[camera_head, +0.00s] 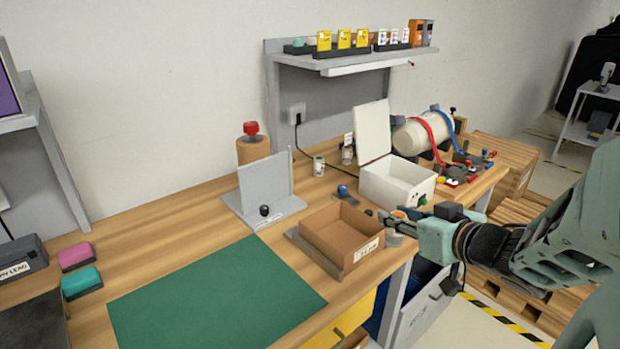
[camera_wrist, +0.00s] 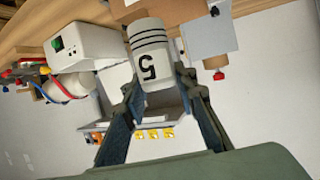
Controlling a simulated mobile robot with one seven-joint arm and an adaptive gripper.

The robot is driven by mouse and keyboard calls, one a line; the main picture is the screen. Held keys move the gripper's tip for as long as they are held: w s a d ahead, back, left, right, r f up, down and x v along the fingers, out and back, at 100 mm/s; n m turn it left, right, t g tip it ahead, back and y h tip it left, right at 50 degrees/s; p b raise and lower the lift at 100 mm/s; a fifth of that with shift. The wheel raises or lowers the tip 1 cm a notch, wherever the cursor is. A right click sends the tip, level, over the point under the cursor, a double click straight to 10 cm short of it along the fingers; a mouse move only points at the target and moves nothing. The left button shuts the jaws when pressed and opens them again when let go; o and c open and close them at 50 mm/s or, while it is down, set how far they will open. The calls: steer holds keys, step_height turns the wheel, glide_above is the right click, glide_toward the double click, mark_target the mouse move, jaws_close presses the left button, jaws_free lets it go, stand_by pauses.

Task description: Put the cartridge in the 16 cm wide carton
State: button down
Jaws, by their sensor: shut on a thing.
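The cartridge (camera_wrist: 151,55) is a pale cylinder with dark rings near one end and a black 5 on its side. My gripper (camera_wrist: 155,82) is shut on it in the wrist view, one finger on each side. In the head view my gripper (camera_head: 396,220) is at the bench's front edge, just right of the open brown carton (camera_head: 323,247). The carton is open-topped, looks empty, and has a white label on its front right wall too small to read surely. A pale banded shape below the fingers appears to be the cartridge, outside the carton.
A white box with its lid raised (camera_head: 397,187) stands behind my gripper. A grey upright panel on a base (camera_head: 265,185) stands behind the carton. A green mat (camera_head: 215,295) lies clear at left. A tank with red and blue straps (camera_head: 422,135) is at the back right.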

steer(key=b+x, duration=0.1)
steer(key=x, duration=0.2)
steer(key=a+x, duration=0.1)
steer(key=x, duration=0.2)
steer(key=b+x, duration=0.1)
steer(key=x, duration=0.1)
steer(key=shift+a+f+b, duration=0.3)
steer(key=shift+f+b, duration=0.05)
steer(key=shift+f, duration=0.2)
steer(key=shift+w+a+f+b, duration=0.55)
steer(key=shift+w+f, duration=0.25)
steer(key=shift+f, duration=0.65)
steer(key=shift+w+a+f+b, duration=0.3)
steer(key=shift+w+f+b, duration=0.45)
steer(key=shift+f, duration=0.75)
steer(key=shift+w+a+f+b, duration=0.45)
steer(key=shift+w+f, duration=0.45)
steer(key=shift+f, duration=0.55)
steer(key=shift+f, duration=0.25)
steer(key=c, duration=1.5)
jaws_free()
steer(key=shift+r, duration=0.1)
steer(key=shift+c, duration=0.2)
